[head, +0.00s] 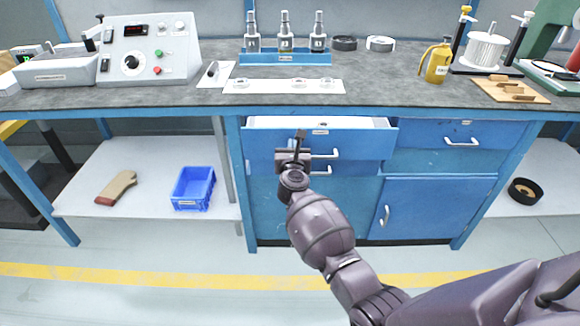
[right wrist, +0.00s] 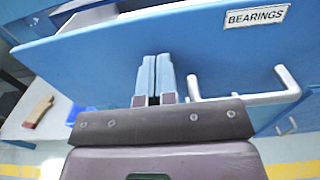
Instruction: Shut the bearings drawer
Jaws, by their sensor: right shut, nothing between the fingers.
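The bearings drawer (head: 360,142) is the top left blue drawer under the bench. It stands pulled out, with its pale inside showing above the front. In the right wrist view its blue front (right wrist: 215,62) carries a BEARINGS label (right wrist: 256,16) and a white handle (right wrist: 245,97). My right gripper (head: 299,138) is in front of the drawer front, left of the handle. Its fingers (right wrist: 153,80) are shut and empty, pointing at the front; I cannot tell whether they touch it. My left gripper is not in view.
A second drawer (head: 350,168) lies below, another drawer (head: 440,134) to the right, and a cupboard door (head: 425,208) under that. The bench top (head: 385,82) overhangs the drawers.

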